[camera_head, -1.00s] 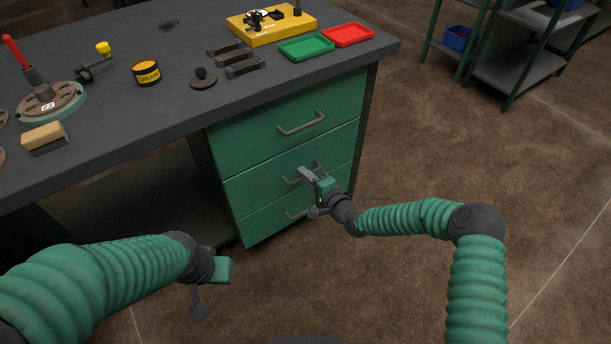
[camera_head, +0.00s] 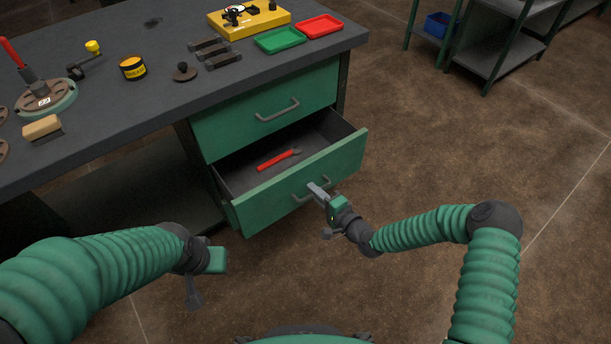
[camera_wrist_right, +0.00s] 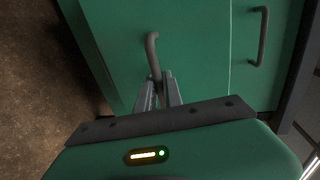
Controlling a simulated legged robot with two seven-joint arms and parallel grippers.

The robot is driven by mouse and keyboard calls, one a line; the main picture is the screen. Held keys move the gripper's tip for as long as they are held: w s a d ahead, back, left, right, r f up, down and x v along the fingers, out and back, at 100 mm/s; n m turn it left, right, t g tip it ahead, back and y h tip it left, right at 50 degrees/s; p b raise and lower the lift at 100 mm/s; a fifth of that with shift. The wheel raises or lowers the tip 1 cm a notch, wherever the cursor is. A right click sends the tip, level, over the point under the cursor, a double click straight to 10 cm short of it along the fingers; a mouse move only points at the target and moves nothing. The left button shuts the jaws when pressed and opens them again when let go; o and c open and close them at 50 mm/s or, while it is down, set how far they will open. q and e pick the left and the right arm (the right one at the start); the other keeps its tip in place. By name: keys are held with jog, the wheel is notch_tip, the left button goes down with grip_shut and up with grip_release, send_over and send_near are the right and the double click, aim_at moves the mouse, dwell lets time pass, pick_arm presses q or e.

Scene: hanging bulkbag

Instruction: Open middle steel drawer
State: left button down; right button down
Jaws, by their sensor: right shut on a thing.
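The middle steel drawer (camera_head: 275,195) is a green drawer that stands pulled well out of the workbench's drawer unit. Its dark interior shows, with a red-handled tool (camera_head: 275,160) lying inside. My right gripper (camera_head: 318,190) is at the drawer front, shut on the drawer's grey bar handle (camera_head: 299,197). In the right wrist view, the handle (camera_wrist_right: 152,48) runs down between the two fingers (camera_wrist_right: 160,92). My left gripper (camera_head: 200,275) hangs at the lower left, away from the drawer and its handle. Its finger opening is not clear.
The closed top drawer (camera_head: 220,125) is above the open one. The bottom drawer is mostly hidden. Open floor (camera_head: 440,150) lies to the right, with shelving (camera_head: 497,55) behind.

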jog(key=f+p+v, duration=0.3)
jog(key=p+v, duration=0.1)
jog(key=v, duration=1.2)
jog(key=shift+s+d+f, duration=0.3)
jog(key=shift+s, duration=0.25)
jog(key=c, duration=1.8)
grip_release()
jog(key=shift+w, duration=0.1)
jog(key=shift+r, duration=0.1)
